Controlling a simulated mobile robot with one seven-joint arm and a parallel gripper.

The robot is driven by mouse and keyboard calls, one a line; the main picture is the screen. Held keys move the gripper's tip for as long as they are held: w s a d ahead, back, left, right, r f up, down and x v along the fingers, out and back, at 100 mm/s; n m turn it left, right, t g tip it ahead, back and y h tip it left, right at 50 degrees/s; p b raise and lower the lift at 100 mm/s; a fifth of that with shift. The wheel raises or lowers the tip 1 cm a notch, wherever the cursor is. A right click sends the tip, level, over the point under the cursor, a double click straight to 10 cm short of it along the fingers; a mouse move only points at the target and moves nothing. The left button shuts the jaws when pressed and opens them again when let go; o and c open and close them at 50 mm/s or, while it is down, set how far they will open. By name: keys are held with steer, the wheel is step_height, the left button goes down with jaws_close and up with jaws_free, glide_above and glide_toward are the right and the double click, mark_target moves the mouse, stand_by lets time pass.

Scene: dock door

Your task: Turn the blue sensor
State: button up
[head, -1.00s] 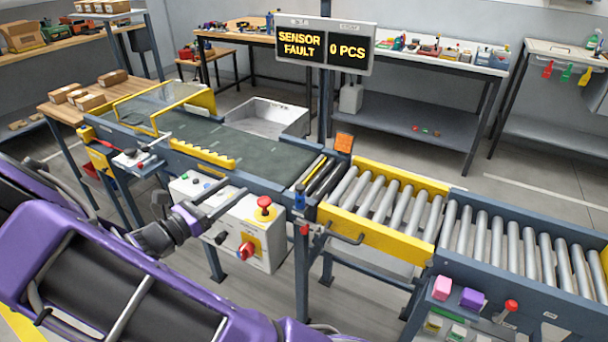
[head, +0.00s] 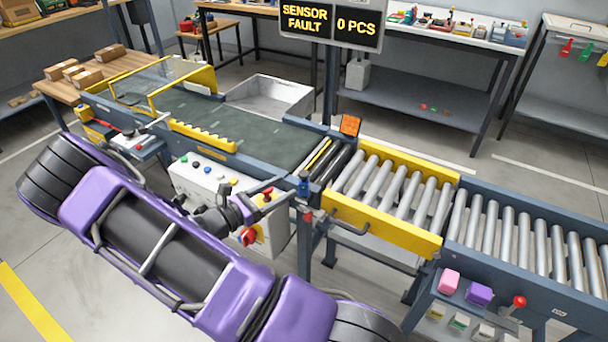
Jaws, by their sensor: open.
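The blue sensor (head: 304,184) is a small dark-and-blue block on top of a post at the near edge of the conveyor, by the gap between belt and rollers. My gripper (head: 283,194) is open, with its two fingers pointing right toward the sensor from its left side. The fingertips look close to it; I cannot tell whether they touch. An orange reflector (head: 350,125) stands across the conveyor from the sensor. The overhead display (head: 332,22) reads "SENSOR FAULT" and "0 PCS".
A white control box (head: 205,185) with buttons and a red switch sits behind my arm. A yellow-sided roller section (head: 385,228) with a dark handle lies right of the sensor. Pink and purple blocks (head: 464,290) sit on a stand at lower right.

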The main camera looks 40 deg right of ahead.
mark_target(304, 172)
steer(key=d, duration=0.8)
steer(key=shift+w+d, duration=0.2)
jaws_close()
